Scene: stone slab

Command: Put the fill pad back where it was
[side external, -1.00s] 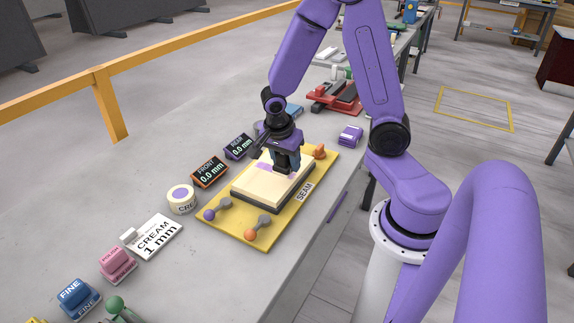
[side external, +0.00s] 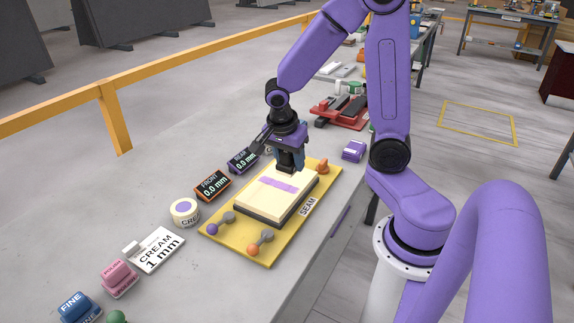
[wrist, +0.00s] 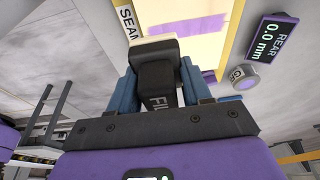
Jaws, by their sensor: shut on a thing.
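My gripper (side external: 290,160) is above the far end of the pale stone slab (side external: 262,200). It is shut on the fill pad (wrist: 156,88), a dark block with a pale bottom and partly hidden "FIL" lettering, held between blue fingers in the wrist view. In the side view the fingers mostly hide the pad, and I cannot tell whether it touches the slab. A purple strip (side external: 278,185) runs across the slab's top. The slab lies on a yellow board (side external: 235,249) marked SEAM.
FRONT (side external: 212,186) and REAR (side external: 243,160) displays read 0.0 mm. A cream tin (side external: 185,211), a "CREAM 1 mm" card (side external: 158,250), a pink polish block (side external: 118,278) and a blue FINE block (side external: 77,306) line the bench. A purple block (side external: 353,151) and red fixture (side external: 342,110) stand farther back.

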